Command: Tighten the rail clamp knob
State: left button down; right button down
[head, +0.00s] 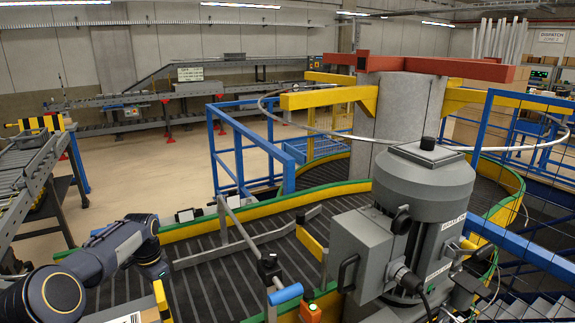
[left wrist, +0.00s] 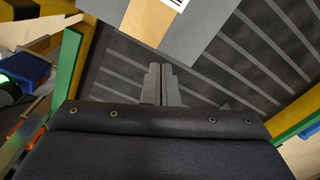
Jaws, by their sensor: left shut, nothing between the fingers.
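A dark knob-like part (head: 268,264) stands on a post near the bottom middle of the head view, beside a blue cylinder handle (head: 285,294). It may be the rail clamp knob; I cannot tell for sure. A grey guide rail (head: 240,243) crosses the dark conveyor behind it. My left gripper (left wrist: 161,70) shows in the left wrist view, fingers together and empty, above the ribbed conveyor. No knob is clear between or at its fingertips. In the head view my left arm comes in at the left, but its gripper is not visible. My right gripper is not in view.
A box with a white label (left wrist: 199,8) lies just beyond my left fingertips. A yellow and green conveyor wall (head: 190,228) borders the belt. A large grey motor unit (head: 400,240) stands at right. Open floor lies behind.

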aim_at(268, 258)
jog(key=k+l, duration=0.1)
jog(key=k, duration=0.35)
jog(key=k+l, duration=0.1)
jog(key=k, duration=0.35)
